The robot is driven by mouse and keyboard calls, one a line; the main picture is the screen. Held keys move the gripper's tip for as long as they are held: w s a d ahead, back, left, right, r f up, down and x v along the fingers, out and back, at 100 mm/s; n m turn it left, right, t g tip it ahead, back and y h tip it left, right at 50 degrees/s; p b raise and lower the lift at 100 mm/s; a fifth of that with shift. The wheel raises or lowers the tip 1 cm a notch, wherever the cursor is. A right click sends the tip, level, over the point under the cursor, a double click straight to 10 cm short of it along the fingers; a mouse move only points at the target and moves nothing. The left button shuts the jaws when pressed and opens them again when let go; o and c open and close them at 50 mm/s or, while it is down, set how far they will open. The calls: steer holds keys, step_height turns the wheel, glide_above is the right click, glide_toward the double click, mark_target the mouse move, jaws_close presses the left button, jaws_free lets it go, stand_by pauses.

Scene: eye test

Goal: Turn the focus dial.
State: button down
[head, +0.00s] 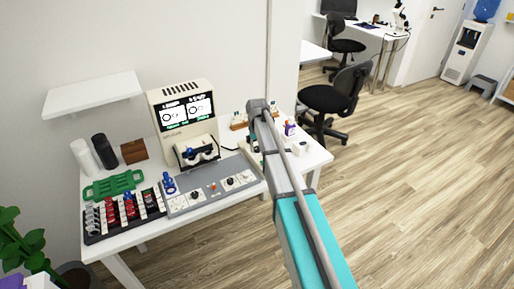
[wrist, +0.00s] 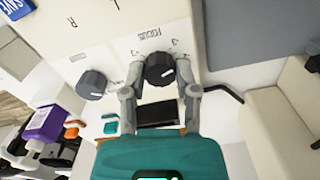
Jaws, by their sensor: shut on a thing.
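The focus dial (wrist: 160,69) is a round black knob with a white mark, on a pale panel under the printed word FOCUS, which reads upside down in the wrist view. My gripper (wrist: 160,75) has one fingertip on each side of this dial and is shut on it. A second black dial (wrist: 92,84) with a white mark sits to the left, clear of my fingers. In the head view, my arm reaches over the right part of the desk, and the focus dial cannot be made out there.
A black chair (head: 336,98) is beyond the desk.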

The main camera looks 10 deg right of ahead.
steer(key=shift+c, duration=1.9)
jaws_free()
steer(key=shift+n, duration=0.4)
